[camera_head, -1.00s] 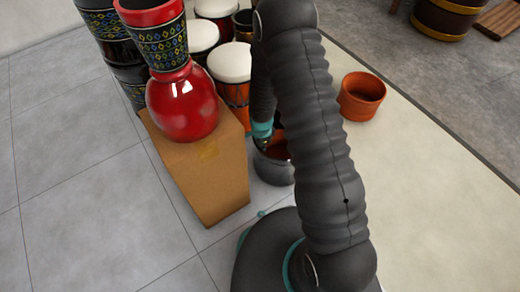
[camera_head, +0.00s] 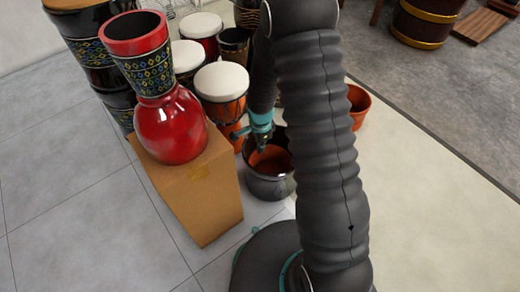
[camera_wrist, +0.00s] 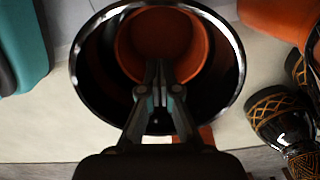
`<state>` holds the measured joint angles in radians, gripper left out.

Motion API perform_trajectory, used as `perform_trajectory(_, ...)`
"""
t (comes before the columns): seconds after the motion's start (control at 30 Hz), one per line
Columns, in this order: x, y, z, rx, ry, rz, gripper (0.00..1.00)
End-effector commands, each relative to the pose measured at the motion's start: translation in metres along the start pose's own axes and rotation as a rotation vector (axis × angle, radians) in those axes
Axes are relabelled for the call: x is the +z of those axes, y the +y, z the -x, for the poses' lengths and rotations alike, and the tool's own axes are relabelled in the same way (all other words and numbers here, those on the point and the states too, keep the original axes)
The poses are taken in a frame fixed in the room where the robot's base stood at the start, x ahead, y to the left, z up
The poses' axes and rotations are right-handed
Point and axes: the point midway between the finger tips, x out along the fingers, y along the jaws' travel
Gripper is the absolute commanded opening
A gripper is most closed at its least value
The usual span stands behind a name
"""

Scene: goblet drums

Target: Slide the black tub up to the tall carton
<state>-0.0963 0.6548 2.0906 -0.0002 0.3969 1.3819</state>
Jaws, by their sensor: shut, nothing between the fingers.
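The black tub (camera_head: 268,187) stands upright on the floor, just right of the tall cardboard carton (camera_head: 207,205). The gap between them looks very narrow; I cannot tell whether they touch. My arm hides part of the tub's right side. Something orange-brown (camera_head: 270,160) shows inside the tub, and in the wrist view it is a round orange shape (camera_wrist: 160,32). My gripper (camera_head: 262,148) is shut and empty, pointing down at the tub's mouth. In the wrist view the closed fingertips (camera_wrist: 160,88) appear within the tub's dark rim (camera_wrist: 236,62); their depth is unclear.
A red goblet drum (camera_head: 170,128) stands on the carton. Several drums, including a white-topped one (camera_head: 222,82), crowd behind the carton and tub. An orange pot (camera_head: 359,106) is partly behind my arm. Tiled floor at left and the pale mat (camera_head: 430,210) at right are clear.

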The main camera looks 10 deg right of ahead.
Motion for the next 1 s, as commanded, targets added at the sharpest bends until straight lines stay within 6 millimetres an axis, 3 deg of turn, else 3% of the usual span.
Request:
perform_trajectory(0.17, 0.0, 0.0, 0.0, 0.0, 0.0, 0.0, 0.0)
perform_trajectory(0.3, 0.0, -0.001, 0.006, -0.007, 0.001, 0.012, 0.35)
perform_trajectory(0.37, -0.001, -0.001, 0.016, -0.015, 0.003, 0.029, 0.38)
perform_trajectory(0.47, -0.003, 0.0, 0.043, -0.04, 0.01, 0.086, 0.38)
perform_trajectory(0.67, -0.007, 0.013, 0.12, -0.107, 0.038, 0.264, 0.38)
perform_trajectory(1.0, -0.007, 0.064, 0.235, -0.206, 0.119, 0.582, 0.38)
